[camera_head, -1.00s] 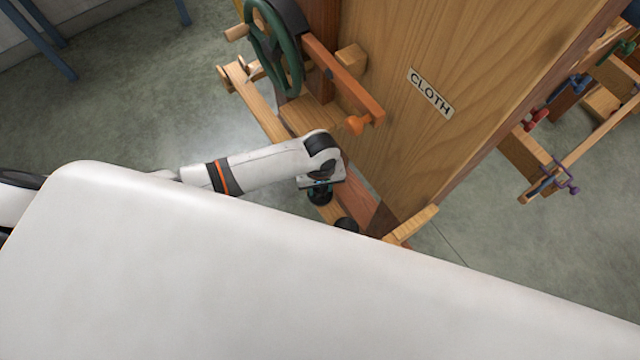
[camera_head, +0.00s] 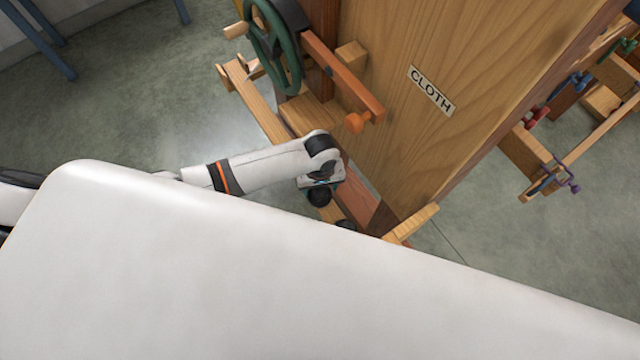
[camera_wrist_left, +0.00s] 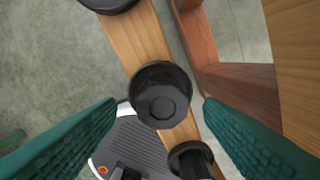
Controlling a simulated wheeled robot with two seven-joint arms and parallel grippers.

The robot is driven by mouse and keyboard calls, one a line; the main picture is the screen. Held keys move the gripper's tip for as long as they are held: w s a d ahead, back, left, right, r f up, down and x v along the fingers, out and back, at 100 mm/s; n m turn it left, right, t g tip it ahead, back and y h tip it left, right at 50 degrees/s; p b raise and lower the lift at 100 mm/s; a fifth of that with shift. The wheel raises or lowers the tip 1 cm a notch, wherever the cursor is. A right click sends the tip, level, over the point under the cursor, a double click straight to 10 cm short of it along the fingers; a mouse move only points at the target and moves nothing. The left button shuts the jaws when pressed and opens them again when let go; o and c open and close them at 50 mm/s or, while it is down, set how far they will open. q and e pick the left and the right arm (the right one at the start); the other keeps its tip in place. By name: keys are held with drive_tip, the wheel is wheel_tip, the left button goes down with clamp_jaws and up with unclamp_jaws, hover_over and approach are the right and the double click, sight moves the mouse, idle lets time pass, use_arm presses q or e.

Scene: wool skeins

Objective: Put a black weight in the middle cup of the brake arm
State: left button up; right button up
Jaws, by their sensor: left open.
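My left gripper (camera_head: 321,186) is open over the wooden plank beside the cloth cabinet. In the left wrist view its two teal fingers (camera_wrist_left: 158,118) stand on either side of a black weight (camera_wrist_left: 160,97), with gaps between. This weight also shows just below the gripper in the head view (camera_head: 319,197). A second black weight (camera_wrist_left: 190,158) stands near it on the plank, and a third black object (camera_wrist_left: 108,4) is cut off at the top edge. An orange-brown wooden arm (camera_head: 343,78), possibly the brake arm, slopes beside the green wheel. I cannot make out its cups. My right gripper is out of view.
The light wooden plank (camera_wrist_left: 135,36) carries the weights. The tall wooden panel marked CLOTH (camera_head: 450,60) rises close on the right of my gripper. The green wheel (camera_head: 272,45) stands behind it. A broad white surface (camera_head: 250,280) fills the foreground. Open floor lies left.

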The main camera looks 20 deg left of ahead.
sight(320, 191)
use_arm(q)
wheel_tip(320, 191, up, 12)
drive_tip(key=p, duration=0.1)
idle(0.4)
